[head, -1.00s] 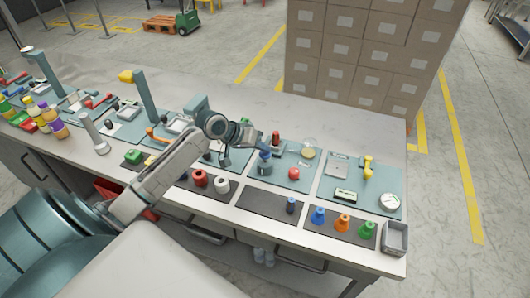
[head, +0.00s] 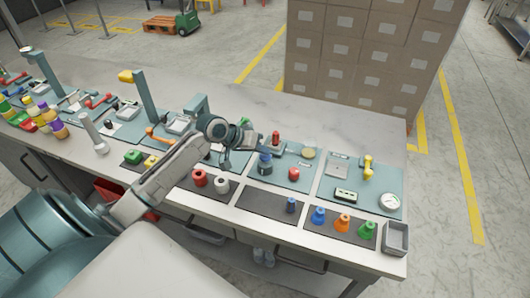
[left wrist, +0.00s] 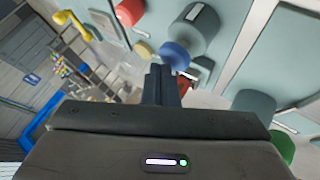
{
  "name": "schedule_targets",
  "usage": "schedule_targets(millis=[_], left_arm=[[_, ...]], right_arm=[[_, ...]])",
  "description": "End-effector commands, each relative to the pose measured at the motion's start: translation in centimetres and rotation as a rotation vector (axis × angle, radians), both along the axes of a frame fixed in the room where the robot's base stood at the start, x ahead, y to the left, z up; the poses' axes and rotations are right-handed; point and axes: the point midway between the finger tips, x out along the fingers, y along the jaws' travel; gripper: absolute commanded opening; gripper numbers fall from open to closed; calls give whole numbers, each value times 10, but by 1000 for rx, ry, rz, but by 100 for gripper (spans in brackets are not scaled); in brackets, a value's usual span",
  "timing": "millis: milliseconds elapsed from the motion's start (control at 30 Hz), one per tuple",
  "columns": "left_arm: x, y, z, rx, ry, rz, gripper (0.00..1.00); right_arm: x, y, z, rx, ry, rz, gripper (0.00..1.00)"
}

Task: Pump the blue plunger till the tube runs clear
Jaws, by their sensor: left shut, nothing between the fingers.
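The blue plunger (head: 265,155) tops a dark teal cylindrical pump body (head: 265,168) on a teal mat. In the left wrist view its round blue top (left wrist: 174,55) shows just beyond my fingertips, with the pump body (left wrist: 204,28) behind it. My left gripper (head: 256,144) is shut and empty, just above and beside the plunger; I cannot tell whether it touches. Its closed fingers also show in the left wrist view (left wrist: 160,82). A yellowish disc (head: 309,153) and a red knob (head: 293,173) are right of the pump. I cannot make out the tube clearly. My right gripper is not in view.
A red-topped item (head: 276,138) stands close behind the pump. Blue, orange and green cones (head: 342,222) and a grey tray (head: 396,238) stand at the front right. A white dial (head: 390,202) is on the right mat. Stacked cartons (head: 360,60) rise behind the bench.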

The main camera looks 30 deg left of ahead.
Motion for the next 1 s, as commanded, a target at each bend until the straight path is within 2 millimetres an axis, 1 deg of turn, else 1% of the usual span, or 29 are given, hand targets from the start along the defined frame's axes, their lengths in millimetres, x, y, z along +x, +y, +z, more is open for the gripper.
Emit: schedule_targets(millis=[633, 1000], left_arm=[[-1, 0, -10, -1, 5, 1, 0], [-1, 0, -7, 0, 5, 0, 0]], right_arm=[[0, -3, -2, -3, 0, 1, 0], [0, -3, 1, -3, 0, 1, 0]])
